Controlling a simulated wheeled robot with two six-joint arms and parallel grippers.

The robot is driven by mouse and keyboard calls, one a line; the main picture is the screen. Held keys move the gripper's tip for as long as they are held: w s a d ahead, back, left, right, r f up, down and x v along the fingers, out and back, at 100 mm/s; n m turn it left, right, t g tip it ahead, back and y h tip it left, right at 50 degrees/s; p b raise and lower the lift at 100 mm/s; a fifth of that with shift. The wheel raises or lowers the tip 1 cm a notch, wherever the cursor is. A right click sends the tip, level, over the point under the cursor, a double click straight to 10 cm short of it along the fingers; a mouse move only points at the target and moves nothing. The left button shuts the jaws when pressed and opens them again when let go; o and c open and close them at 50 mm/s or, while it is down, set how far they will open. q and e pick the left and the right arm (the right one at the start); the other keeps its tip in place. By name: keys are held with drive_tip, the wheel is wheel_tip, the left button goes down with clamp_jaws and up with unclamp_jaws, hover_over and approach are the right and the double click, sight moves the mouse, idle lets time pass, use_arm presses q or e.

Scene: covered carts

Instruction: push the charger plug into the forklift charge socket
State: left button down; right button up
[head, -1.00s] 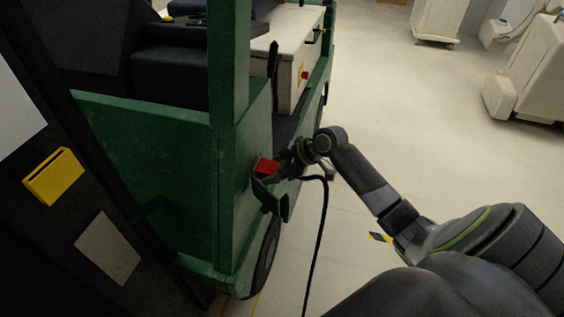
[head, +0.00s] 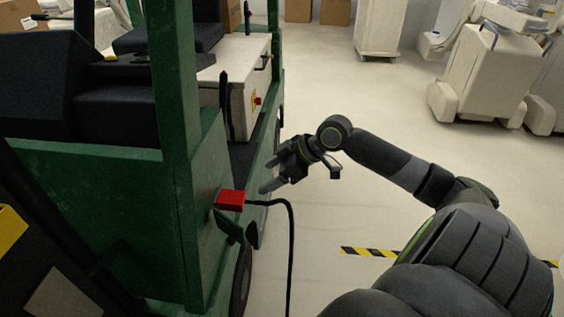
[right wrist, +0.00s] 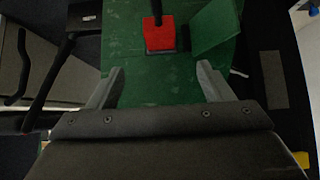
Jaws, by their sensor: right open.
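The red charger plug (head: 230,200) sits at the socket on the green side of the forklift (head: 150,220), with its black cable running out to the right and down. The socket itself is hidden behind the plug. A green flap hangs open just below it. In the right wrist view the plug (right wrist: 159,34) is beyond the fingertips, against the green panel. My right gripper (head: 268,180) is open and empty, to the right of the plug and slightly above it, apart from it. The open fingers also show in the right wrist view (right wrist: 160,85). My left gripper is not in view.
A white box (head: 238,85) with a red-and-yellow switch is on the forklift. Covered carts (head: 490,75) stand at the back right. Yellow-black tape (head: 368,252) marks the floor. The floor between the forklift and the carts is clear.

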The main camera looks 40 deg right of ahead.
drive_tip(key=shift+v, duration=1.75)
